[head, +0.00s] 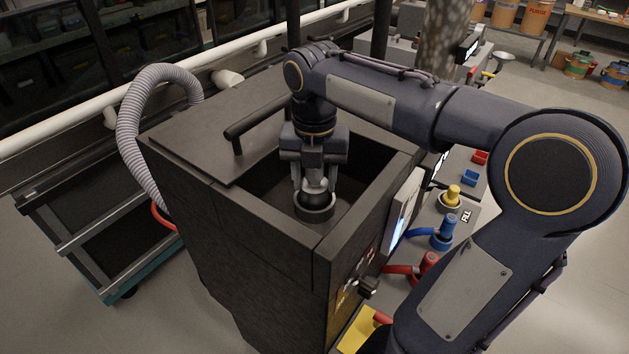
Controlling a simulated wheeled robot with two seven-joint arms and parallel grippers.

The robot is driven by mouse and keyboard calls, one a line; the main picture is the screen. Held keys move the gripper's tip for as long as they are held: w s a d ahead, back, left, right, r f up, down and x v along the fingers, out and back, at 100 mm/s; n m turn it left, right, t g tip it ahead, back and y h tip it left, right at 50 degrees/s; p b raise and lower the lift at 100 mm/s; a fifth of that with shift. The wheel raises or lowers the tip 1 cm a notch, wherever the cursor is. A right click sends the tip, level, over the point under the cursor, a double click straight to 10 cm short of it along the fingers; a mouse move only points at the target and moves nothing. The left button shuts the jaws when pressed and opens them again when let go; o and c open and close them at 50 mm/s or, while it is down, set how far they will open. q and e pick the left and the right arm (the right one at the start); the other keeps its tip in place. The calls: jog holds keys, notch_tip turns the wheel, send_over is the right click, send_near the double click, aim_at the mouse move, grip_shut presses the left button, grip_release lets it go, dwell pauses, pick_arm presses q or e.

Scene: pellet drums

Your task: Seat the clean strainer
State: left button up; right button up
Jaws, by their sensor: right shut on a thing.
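My right gripper (315,178) points down into the open top of a dark box-shaped machine (262,240). Its jaws are shut on a small round thing with a pale top and dark body, likely the strainer (316,196). The strainer sits at a grey ring-shaped seat (315,213) inside the opening. Whether it is fully down in the ring or just above it I cannot tell. My left gripper is not in view.
A grey ribbed hose (128,130) loops at the machine's left. A dark lid with a bar handle (240,130) lies behind the opening. Blue (445,232), red (428,262) and yellow (452,195) fittings stand at the right. A dark cart (95,235) is at the left.

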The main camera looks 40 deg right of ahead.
jog(key=shift+f, duration=0.5)
jog(key=shift+f, duration=0.1)
jog(key=shift+f, duration=0.15)
jog(key=o, duration=1.1)
jog(key=shift+c, duration=0.2)
notch_tip(320, 180, up, 12)
jog(key=shift+r+p, duration=0.25)
jog(key=shift+p, duration=0.15)
